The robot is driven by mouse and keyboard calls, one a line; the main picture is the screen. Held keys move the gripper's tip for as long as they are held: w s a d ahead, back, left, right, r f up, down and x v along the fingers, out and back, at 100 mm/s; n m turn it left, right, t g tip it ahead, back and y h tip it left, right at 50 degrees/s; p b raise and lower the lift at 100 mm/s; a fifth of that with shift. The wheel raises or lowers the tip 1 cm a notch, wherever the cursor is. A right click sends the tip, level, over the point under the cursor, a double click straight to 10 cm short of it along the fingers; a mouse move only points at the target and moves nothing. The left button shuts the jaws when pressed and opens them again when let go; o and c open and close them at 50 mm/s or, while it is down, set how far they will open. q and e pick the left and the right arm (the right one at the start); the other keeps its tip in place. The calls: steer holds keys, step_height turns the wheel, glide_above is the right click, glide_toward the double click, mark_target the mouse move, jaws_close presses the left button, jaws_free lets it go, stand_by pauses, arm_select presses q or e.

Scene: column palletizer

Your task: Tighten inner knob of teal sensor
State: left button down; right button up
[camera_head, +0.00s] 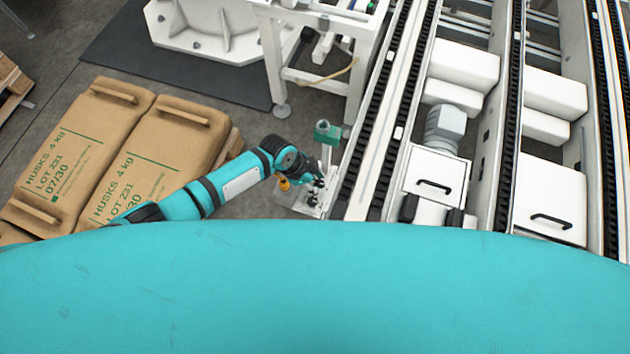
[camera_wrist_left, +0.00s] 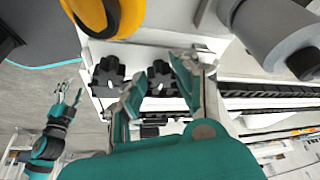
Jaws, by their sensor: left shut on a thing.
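The teal sensor (camera_head: 326,132) stands on an upright post beside the conveyor in the head view. Below it is a pale bracket plate (camera_head: 309,203) with small black parts, partly hidden by my left gripper (camera_head: 314,184). In the left wrist view, two black star-shaped knobs sit side by side on the bracket: the left knob (camera_wrist_left: 108,76) and the right knob (camera_wrist_left: 161,78). My left gripper (camera_wrist_left: 160,72) is shut on the right knob, with one finger on each side. My right gripper (camera_wrist_left: 67,98) shows at the left of the wrist view, open and empty, away from the bracket.
In the head view, the conveyor rail (camera_head: 385,110) runs close right of the bracket. Brown sacks (camera_head: 80,145) lie left.

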stand_by(0.3)
arm_select(q)
steer(key=c, duration=1)
jaws_free()
steer(key=shift+v, duration=4.05)
steer(key=shift+d, duration=0.1)
